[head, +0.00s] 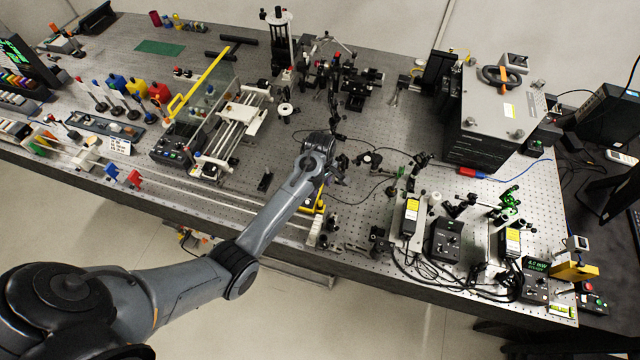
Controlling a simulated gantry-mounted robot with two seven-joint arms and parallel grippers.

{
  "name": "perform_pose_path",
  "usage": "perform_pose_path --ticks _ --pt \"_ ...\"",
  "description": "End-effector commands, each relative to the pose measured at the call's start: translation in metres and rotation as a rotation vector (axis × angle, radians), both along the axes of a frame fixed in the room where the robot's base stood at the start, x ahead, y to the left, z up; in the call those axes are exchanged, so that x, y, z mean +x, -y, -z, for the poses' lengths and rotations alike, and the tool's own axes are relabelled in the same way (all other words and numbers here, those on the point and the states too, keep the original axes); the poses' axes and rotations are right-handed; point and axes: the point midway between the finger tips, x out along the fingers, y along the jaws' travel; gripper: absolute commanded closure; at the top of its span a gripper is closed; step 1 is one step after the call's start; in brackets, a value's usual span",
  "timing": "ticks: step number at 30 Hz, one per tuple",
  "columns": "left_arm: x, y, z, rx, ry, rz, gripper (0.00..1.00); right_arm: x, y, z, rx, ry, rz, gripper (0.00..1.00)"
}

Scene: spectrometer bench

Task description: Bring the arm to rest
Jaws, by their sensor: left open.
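My left arm reaches in from the lower left, over the front edge of the perforated optical bench (385,150). My left gripper (340,178) is over the middle of the bench, among small optics mounts. Its fingers are small and dark here, partly hidden by my own wrist, and they are open. I see nothing held between them. A yellow-edged part (318,207) lies just below the wrist, near the front edge. I cannot tell whether the gripper touches anything. My right gripper is not in view.
Optics posts (350,85) stand behind the gripper. A grey instrument box (500,105) is at the right. Yellow-labelled modules (411,217) with cables stand right of the wrist. A yellow-railed stage (225,120) is to the left. Open floor lies in front of the bench.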

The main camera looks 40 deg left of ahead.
Motion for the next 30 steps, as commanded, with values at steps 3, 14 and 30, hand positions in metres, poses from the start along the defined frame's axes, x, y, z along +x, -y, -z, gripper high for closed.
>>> perform_pose_path --ticks 3,14,30 --pt "0.0 0.0 0.0 0.0 0.0 0.0 0.54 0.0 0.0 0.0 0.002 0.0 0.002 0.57" --pt "-0.016 0.002 0.002 0.021 0.014 0.092 0.54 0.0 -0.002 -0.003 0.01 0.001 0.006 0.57" --pt "-0.196 0.082 -0.059 0.184 0.17 1.169 0.54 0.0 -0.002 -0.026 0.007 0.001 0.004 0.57"
